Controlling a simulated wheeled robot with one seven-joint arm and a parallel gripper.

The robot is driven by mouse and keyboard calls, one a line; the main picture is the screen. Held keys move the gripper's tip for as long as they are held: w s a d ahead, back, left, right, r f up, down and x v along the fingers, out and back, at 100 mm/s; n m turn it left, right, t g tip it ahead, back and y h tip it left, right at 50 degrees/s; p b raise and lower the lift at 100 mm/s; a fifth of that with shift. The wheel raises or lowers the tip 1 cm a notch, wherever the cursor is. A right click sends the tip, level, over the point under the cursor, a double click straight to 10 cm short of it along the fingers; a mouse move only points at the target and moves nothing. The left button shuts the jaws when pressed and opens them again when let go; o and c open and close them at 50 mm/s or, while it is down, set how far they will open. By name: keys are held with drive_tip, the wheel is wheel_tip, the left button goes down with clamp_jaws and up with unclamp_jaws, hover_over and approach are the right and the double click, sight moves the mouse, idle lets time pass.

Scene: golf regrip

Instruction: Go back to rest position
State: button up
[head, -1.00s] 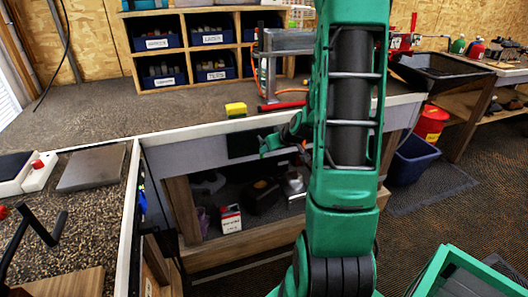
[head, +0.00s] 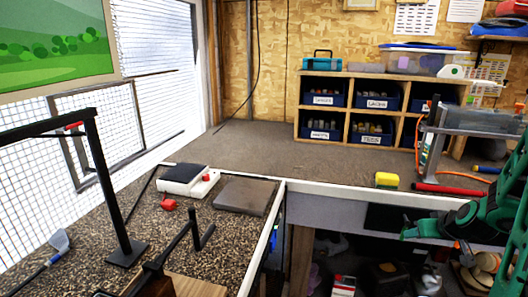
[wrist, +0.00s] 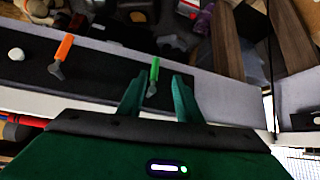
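My gripper (head: 405,230) is at the right of the head view, beside the front edge of the back bench, with my green arm running off the right edge. In the wrist view, the two green fingers of my gripper (wrist: 158,80) are spread apart with nothing clamped between them. A small green-handled piece (wrist: 154,75) shows in the gap beyond the fingers, against a dark strip. An orange-handled piece (wrist: 62,52) and a white round knob (wrist: 16,54) are on the same strip to the left. My gripper appears empty.
The back bench (head: 250,150) carries a yellow sponge (head: 386,180), a red bar (head: 448,189) and a cubby with blue bins (head: 377,100). The left bench (head: 220,245) holds a scale (head: 188,180), a grey plate (head: 244,196) and a tall black stand (head: 105,185).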

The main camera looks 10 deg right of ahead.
drive_tip(key=s+a+r+m+g, duration=0.1)
drive_tip(key=s+a+r+g, duration=0.1)
drive_tip(key=s+a, duration=0.3)
drive_tip(key=s+a+r+m+g+y, duration=0.1)
drive_tip(key=s+a+r+m+g, duration=0.1)
drive_tip(key=s, duration=1.1)
drive_tip(key=s+a+r+m+g, duration=0.1)
drive_tip(key=s+a+r+g, duration=0.3)
drive_tip(key=s, duration=0.5)
drive_tip(key=a+r, duration=0.2)
drive_tip(key=a, duration=0.1)
drive_tip(key=shift+s+a+r+y, duration=0.2)
drive_tip(key=shift+s+a+y, duration=0.15)
drive_tip(key=shift+y, duration=0.05)
drive_tip(key=shift+w+f, duration=0.25)
drive_tip(key=shift+w, duration=0.4)
